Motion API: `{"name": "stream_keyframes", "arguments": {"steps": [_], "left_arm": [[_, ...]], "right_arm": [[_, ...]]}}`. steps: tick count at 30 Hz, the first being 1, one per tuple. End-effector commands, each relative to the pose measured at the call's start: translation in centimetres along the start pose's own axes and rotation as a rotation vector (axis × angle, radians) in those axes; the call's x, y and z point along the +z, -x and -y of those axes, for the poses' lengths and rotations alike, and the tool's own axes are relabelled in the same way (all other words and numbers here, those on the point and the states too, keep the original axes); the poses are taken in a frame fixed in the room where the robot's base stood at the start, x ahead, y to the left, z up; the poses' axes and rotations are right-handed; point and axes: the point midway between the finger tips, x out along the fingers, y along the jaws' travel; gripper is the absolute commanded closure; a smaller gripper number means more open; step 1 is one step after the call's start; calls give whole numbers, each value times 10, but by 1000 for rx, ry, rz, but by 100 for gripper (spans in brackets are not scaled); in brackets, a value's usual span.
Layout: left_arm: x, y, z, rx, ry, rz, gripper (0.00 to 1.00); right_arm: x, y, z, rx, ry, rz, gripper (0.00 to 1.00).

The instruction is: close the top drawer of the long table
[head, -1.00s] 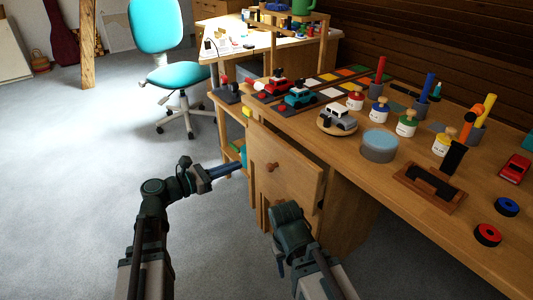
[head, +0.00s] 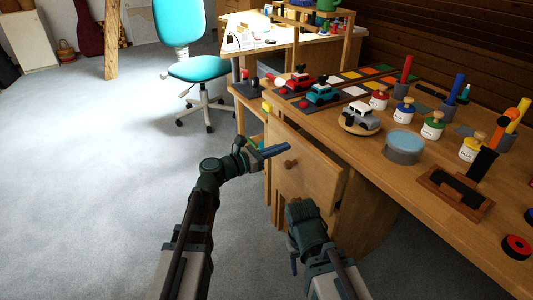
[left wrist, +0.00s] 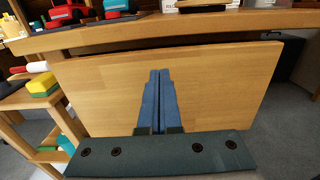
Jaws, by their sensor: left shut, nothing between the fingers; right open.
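The top drawer's wooden front (head: 318,172) with its round knob (head: 291,163) stands out from under the long table (head: 345,150). A dark gap shows along its right side, so it is partly open. In the left wrist view the drawer front (left wrist: 225,85) fills the middle, with a dark gap above it at the right. My left gripper (head: 287,147) is shut and empty, its blue fingers in front of the drawer front, just above the knob. I cannot tell whether they touch it. My right gripper (head: 294,264) is open, low in front of the table, its fingers partly hidden.
The tabletop holds toy cars (head: 323,93), paint jars (head: 403,112), a round tin (head: 403,145) and a wooden tray (head: 455,193). A low shelf with coloured blocks (left wrist: 42,84) stands left of the drawer. A teal chair (head: 198,69) is behind. Floor at left is clear.

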Motion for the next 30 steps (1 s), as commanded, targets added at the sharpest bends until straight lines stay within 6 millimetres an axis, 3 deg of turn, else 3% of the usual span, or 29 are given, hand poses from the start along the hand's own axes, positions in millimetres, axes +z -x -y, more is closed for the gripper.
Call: {"name": "stream_keyframes", "arguments": {"steps": [6,22,30], "left_arm": [[0,-22,0,-1,0,0,100],[0,-29,0,0,0,0,100],[0,-71,-1,-3,0,0,100]], "right_arm": [[0,0,0,0,0,0,47],[0,0,0,0,0,0,47],[0,0,0,0,0,0,47]]}}
